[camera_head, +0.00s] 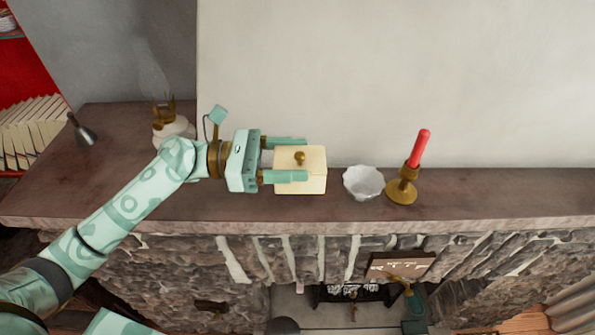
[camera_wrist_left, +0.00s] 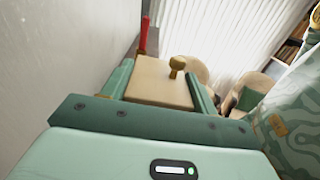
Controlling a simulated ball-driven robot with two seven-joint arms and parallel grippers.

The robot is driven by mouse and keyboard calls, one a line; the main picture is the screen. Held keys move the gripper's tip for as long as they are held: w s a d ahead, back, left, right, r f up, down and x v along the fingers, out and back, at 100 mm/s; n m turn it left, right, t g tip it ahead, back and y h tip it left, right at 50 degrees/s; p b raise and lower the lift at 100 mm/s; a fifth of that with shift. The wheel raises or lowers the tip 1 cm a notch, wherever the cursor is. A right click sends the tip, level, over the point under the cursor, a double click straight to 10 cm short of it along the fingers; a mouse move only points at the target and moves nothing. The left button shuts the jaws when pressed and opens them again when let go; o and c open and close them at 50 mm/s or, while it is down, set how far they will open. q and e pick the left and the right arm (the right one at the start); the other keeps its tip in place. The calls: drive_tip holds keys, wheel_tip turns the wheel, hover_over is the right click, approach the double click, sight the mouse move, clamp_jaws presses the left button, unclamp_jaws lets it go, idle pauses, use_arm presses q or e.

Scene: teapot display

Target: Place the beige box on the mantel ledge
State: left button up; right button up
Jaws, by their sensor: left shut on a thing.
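The beige box (camera_head: 314,183) with a round gold knob on its lid is between the fingers of my left gripper (camera_head: 288,160). The fingers press on its near and far sides. The box is level and over the mantel ledge (camera_head: 460,200), left of the white bowl. I cannot tell whether its underside touches the ledge. In the left wrist view the box (camera_wrist_left: 158,84) sits between both fingers of the gripper (camera_wrist_left: 160,85). I do not make out my right gripper.
A white scalloped bowl (camera_head: 363,182) and a red candle (camera_head: 419,148) in a brass holder (camera_head: 402,189) stand right of the box. An oil lamp (camera_head: 172,126) and a grey metal object (camera_head: 83,133) are at the left. The pale wall (camera_head: 400,70) rises behind. The ledge's right end is bare.

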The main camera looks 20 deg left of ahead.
sight(296, 163)
use_arm(q)
drive_tip(key=w+f, duration=0.4)
drive_tip(key=f, duration=0.1)
drive_tip(key=shift+a+f, duration=0.15)
drive_tip(key=shift+a, duration=0.05)
wheel_tip(296, 163, down, 3)
drive_tip(key=shift+w+f, duration=0.1)
drive_tip(key=shift+f, duration=0.1)
drive_tip(key=shift+f, duration=0.15)
drive_tip(key=o, duration=1.1)
